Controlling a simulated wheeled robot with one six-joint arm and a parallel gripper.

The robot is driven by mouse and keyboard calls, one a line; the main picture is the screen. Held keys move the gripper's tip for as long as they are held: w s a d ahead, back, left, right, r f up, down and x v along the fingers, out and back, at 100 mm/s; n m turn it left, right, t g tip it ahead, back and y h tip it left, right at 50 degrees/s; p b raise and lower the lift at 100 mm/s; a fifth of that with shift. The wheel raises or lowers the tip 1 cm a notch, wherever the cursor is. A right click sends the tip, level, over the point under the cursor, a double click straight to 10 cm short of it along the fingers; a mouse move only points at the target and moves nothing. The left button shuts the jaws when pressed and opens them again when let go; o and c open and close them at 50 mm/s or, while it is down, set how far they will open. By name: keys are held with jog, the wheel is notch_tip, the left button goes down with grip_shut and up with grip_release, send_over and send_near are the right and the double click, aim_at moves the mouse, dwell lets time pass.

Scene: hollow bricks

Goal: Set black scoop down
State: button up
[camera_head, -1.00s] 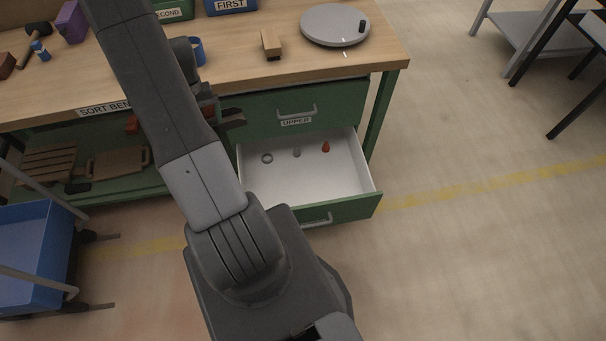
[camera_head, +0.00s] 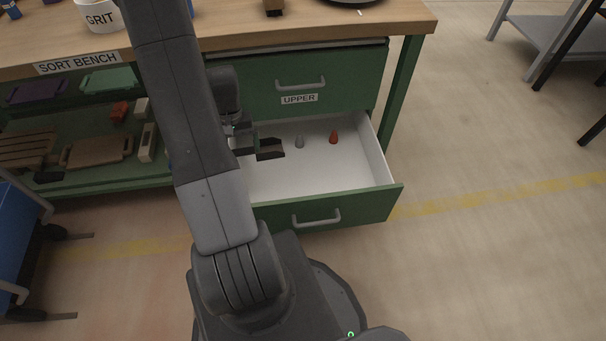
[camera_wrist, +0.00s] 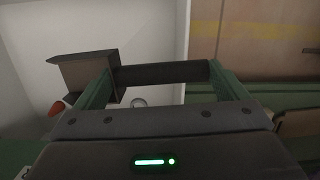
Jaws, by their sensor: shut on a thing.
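The black scoop (camera_wrist: 165,73) is held across my gripper (camera_wrist: 160,84) in the wrist view. Its dark handle lies between the green fingers, and its box-shaped end (camera_wrist: 88,73) sticks out to the left. In the head view my gripper (camera_head: 248,143) is over the left part of the open drawer (camera_head: 330,213), with the scoop (camera_head: 270,149) pointing right. The gripper is shut on the scoop. Whether the scoop touches the drawer floor cannot be told.
The drawer's front and right floor is clear. The closed UPPER drawer (camera_head: 335,82) is above. A shelf with boards (camera_head: 98,151) is left.

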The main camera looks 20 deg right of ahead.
jog(key=m+b, duration=0.1)
jog(key=b, duration=1)
send_over(262, 200)
notch_tip(262, 200, down, 13)
notch_tip(262, 200, down, 10)
jog(key=b, duration=0.4)
jog(key=shift+a+r, duration=0.1)
jog(key=shift+r, duration=0.05)
jog(key=shift+f, duration=0.25)
jog(key=o, duration=0.9)
jog(key=shift+r, duration=0.1)
jog(key=r+p, duration=0.1)
jog(key=r, duration=0.3)
jog(key=w+r+p, duration=0.1)
jog(key=r+p, duration=0.1)
jog(key=r, duration=0.2)
jog(key=r+p, duration=0.2)
jog(key=r, duration=0.2)
jog(key=shift+w+d+r, duration=0.1)
jog(key=shift+w+d, duration=0.2)
